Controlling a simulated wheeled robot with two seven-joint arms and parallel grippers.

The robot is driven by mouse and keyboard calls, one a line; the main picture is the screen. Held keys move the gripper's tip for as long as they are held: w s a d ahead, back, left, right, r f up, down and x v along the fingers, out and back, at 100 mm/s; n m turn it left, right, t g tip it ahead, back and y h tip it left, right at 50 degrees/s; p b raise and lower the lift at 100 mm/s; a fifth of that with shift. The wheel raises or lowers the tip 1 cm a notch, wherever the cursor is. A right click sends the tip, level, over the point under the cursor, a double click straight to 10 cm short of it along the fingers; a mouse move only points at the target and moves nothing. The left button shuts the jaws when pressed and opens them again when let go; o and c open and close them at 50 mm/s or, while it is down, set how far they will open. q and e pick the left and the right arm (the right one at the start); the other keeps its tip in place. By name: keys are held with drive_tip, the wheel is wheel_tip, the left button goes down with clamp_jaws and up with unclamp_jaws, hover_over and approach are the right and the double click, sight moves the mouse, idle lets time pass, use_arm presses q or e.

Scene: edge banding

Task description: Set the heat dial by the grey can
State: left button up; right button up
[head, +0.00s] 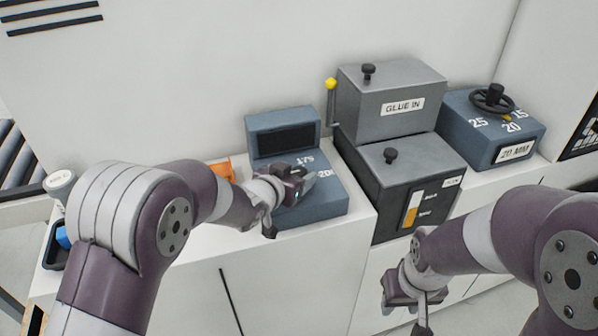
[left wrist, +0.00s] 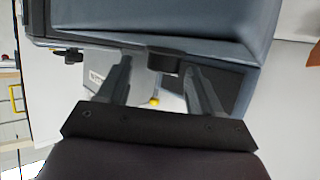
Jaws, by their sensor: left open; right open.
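The heat unit is a blue-grey box (head: 330,200) with a dark screen, and the printed marks 175 and a partly covered 20-something on its top. My left gripper (head: 306,183) is over that top and hides the dial in the head view. In the left wrist view a dark knob (left wrist: 163,60), apparently the dial, shows between the tips of my open left fingers; I cannot tell whether they touch it. A pale grey can (head: 60,186) with small lettering stands at the far left. My right gripper (head: 420,309) is open and empty, low in front of the counter.
A grey GLUE IN box (head: 395,100) with a yellow-tipped lever (head: 331,86) stands right of the heat unit. A dark box with a slider gauge (head: 412,210) is below it. Further right is a blue 20 MM box with a handwheel (head: 492,99). An orange item (head: 221,170) lies behind my left arm.

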use_arm(q)
drive_tip(key=shift+w+f, duration=0.2)
drive_tip(key=shift+w, duration=0.35)
drive_tip(key=shift+d, duration=0.15)
use_arm(e)
drive_tip(key=shift+a+r, duration=0.15)
